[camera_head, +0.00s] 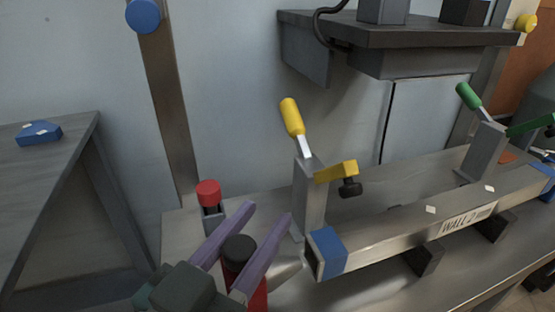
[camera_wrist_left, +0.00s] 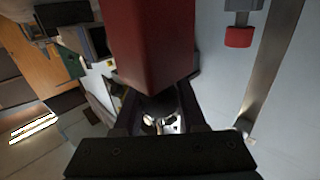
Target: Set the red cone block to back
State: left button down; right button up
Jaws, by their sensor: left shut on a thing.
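The red cone block (camera_head: 258,296) is at the bottom of the head view, with a dark round top and a pale metal cone pointing right toward the beam's blue end. My left gripper (camera_head: 262,215) has its purple fingers on either side of the dark top and is shut on the block. The fingers and wrist hide part of it. In the left wrist view the red body (camera_wrist_left: 150,40) fills the upper middle. My right gripper is not in view.
A metal beam (camera_head: 400,223) with blue ends lies to the right on the bench. A yellow-handled clamp (camera_head: 292,117) and a green-handled clamp (camera_head: 469,96) stand behind it. A red-topped post (camera_head: 208,192) stands just behind my left gripper. A side table (camera_head: 45,190) is at left.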

pick_arm(q)
jog(key=shift+a, duration=0.1)
jog(key=c, duration=0.8)
grip_release()
jog(key=shift+o, duration=1.4)
jog(key=shift+a, duration=0.2)
jog(key=shift+o, duration=0.3)
jog(key=shift+d, duration=0.1)
jog(key=p+v, duration=0.2)
jog(key=v, duration=0.8)
